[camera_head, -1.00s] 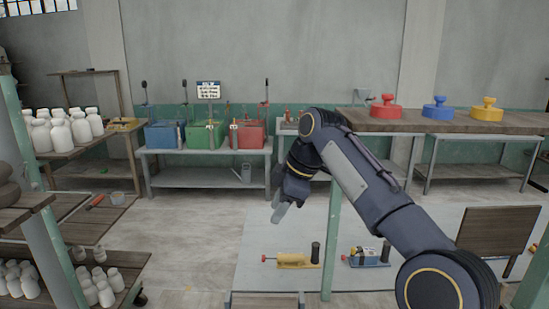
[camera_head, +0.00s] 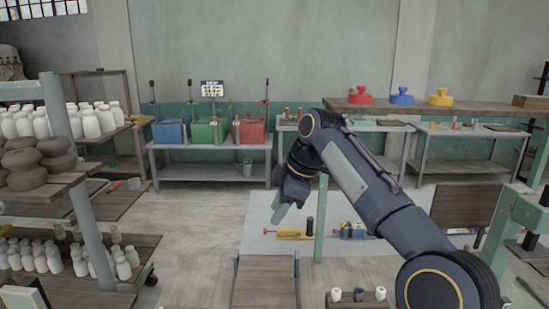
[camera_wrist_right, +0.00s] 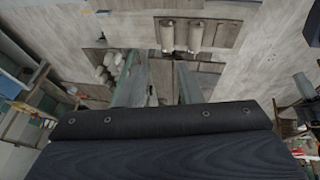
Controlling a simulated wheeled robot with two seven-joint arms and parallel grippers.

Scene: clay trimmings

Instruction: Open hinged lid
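Three bins stand in a row on a grey table at the back in the head view: a blue bin (camera_head: 170,133), a green bin (camera_head: 206,133) and a red bin (camera_head: 250,133). Upright handles rise near them. They are too small to tell how any lid stands. My right gripper (camera_head: 281,216) hangs in mid-air, pointing down, well in front of the bins. In the right wrist view its two fingers (camera_wrist_right: 158,68) are apart with nothing between them. My left gripper is not in view.
A shelf with white bottles (camera_head: 92,125) and dark clay lumps (camera_head: 40,165) stands at the left. A yellow tool (camera_head: 290,234) lies on a pale floor mat (camera_head: 262,209). Red, blue and yellow knobbed pieces (camera_head: 402,97) sit on a wooden bench. Floor left of centre is clear.

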